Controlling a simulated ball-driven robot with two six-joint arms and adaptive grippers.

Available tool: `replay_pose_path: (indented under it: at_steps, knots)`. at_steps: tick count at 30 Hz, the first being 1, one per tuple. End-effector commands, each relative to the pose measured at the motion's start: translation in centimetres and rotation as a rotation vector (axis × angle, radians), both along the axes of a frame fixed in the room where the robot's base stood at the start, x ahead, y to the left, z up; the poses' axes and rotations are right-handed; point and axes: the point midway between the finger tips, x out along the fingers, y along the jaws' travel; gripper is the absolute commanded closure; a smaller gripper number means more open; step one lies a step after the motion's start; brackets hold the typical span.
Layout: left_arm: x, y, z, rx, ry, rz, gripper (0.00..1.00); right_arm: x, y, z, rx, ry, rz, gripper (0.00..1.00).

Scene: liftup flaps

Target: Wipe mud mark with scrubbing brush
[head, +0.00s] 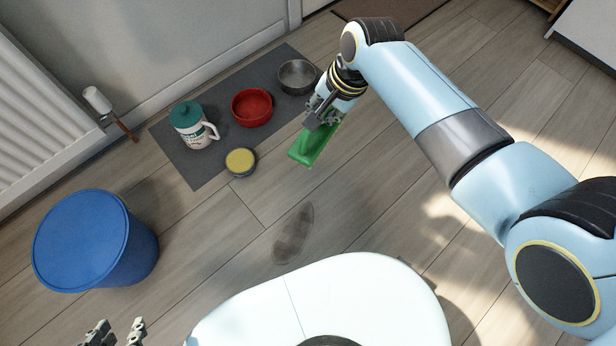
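A dark brown mud mark (293,234) lies on the wood floor in front of my base. A green scrubbing brush (315,143) is in my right gripper (323,122), which is shut on it, above the floor beyond the mark and apart from it. The brush's underside is hidden. My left gripper (117,333) is at the bottom left edge, partly cut off, with its fingers apart and nothing between them.
A grey mat (206,176) carries a teal-lidded jug (193,126), a red bowl (252,107) and a metal bowl (297,77). A yellow-topped tin (240,161) stands at its edge. A blue bin (93,241) stands left. Floor around the mark is clear.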

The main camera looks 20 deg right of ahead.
Motion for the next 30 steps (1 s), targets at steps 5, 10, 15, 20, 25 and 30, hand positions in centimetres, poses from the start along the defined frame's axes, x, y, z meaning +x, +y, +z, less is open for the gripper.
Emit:
replay_pose_path:
  at_steps: [5, 10, 15, 20, 25, 30]
  knots:
    - [2.4, -1.0, 1.7, -0.012, -0.093, -0.011, 0.60, -1.7, 1.9, -11.1, 0.016, 0.035, -0.124, 1.00]
    - [4.1, -1.4, 4.2, -0.019, -0.155, -0.017, 0.60, -2.4, 3.2, -15.5, 0.025, 0.035, -0.186, 1.00]
    - [4.7, -1.6, 5.3, -0.022, -0.198, -0.019, 0.60, -2.5, 3.6, -16.7, 0.030, 0.030, -0.203, 1.00]
    - [4.8, -1.8, 5.0, -0.023, -0.294, -0.029, 0.60, -2.6, 3.6, -17.6, 0.029, 0.031, -0.204, 1.00]
    - [4.3, -2.2, 5.0, -0.030, -0.458, -0.047, 0.60, -2.7, 3.6, -19.2, 0.029, 0.034, -0.204, 1.00]
    - [6.5, -2.4, 7.6, -0.031, -0.586, -0.061, 0.60, -2.5, 3.6, -19.3, 0.028, 0.029, -0.203, 1.00]
